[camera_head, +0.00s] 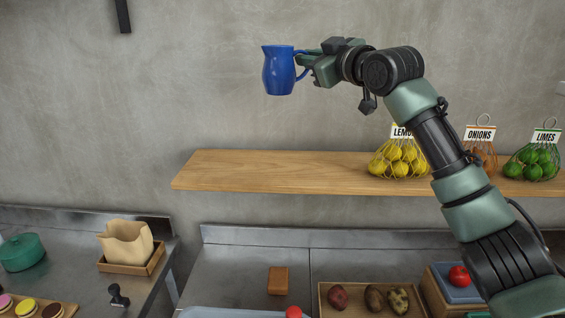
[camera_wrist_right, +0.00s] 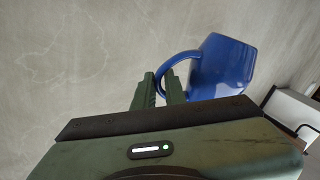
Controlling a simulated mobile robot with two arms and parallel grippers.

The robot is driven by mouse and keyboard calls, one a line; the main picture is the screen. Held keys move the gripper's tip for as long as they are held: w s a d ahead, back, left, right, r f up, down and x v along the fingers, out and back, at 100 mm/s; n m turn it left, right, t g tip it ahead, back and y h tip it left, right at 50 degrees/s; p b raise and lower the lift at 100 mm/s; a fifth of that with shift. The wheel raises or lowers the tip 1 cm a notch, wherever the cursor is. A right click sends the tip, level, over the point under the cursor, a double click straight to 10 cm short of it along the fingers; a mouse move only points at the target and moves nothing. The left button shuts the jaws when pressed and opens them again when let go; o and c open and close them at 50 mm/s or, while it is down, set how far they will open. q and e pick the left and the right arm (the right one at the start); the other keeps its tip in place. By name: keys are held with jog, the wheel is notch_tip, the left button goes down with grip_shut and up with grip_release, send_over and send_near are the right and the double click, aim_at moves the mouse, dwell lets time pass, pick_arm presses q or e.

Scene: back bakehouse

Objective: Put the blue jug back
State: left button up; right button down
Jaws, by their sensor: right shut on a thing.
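The blue jug (camera_head: 278,72) is upright in the air in the head view, in front of the wall and above the left part of the wooden shelf (camera_head: 270,172). My right gripper (camera_head: 304,65) is shut on the jug's handle, on the jug's right side. In the right wrist view the jug (camera_wrist_right: 224,66) shows beyond the fingers (camera_wrist_right: 160,90), with its handle between them. The jug is apart from the shelf. My left gripper is not in view.
Net bags of lemons (camera_head: 398,160), onions (camera_head: 482,155) and limes (camera_head: 532,162) hang or rest at the shelf's right. The shelf's left half is bare. Below are a potato tray (camera_head: 325,296), a brown block (camera_head: 278,280), a sack in a wooden tray (camera_head: 126,242) and a green pot (camera_head: 22,251).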

jog(key=shift+w, duration=0.15)
jog(key=f+p, duration=0.1)
jog(key=f, duration=0.5)
jog(key=s+f+p, duration=0.1)
jog(key=f+p, duration=0.1)
jog(key=f, duration=0.4)
jog(key=f+p, duration=0.1)
jog(key=f, duration=0.5)
jog(key=shift+s+f+p, duration=0.25)
jog(key=shift+s+p, duration=0.1)
jog(key=shift+p, duration=0.05)
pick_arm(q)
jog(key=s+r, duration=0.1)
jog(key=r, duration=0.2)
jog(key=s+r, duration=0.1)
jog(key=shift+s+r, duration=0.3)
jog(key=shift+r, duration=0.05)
